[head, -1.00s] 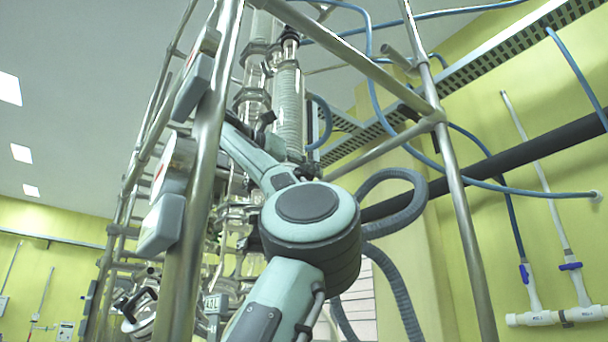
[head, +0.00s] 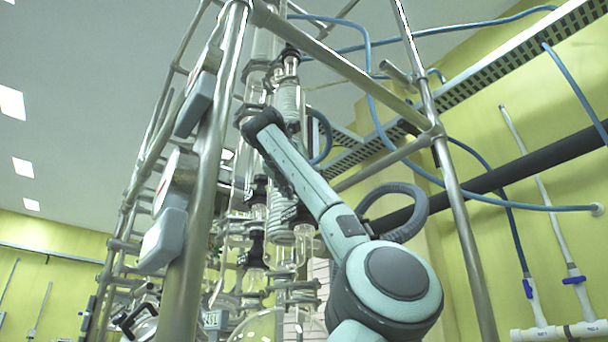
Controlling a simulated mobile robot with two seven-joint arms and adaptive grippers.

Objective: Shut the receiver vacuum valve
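The glass reactor assembly (head: 256,215) stands inside a steel frame, with dark fittings on its columns. One black fitting (head: 255,248) sits low on the glass, and another (head: 290,55) sits near the top of the coil condenser. I cannot tell which part is the receiver vacuum valve. One of my arms (head: 310,185) rises from the lower right and slants up left across the glassware. Its dark far end is in front of the columns, and no gripper fingers show there. Neither gripper can be made out.
Steel frame posts (head: 205,170) and (head: 462,205) stand either side of the glass, with a slanting bar (head: 345,65) above. Grey boxes (head: 163,240) hang on the left post. Blue hoses (head: 374,115) and a dark pipe (head: 510,172) run at the right.

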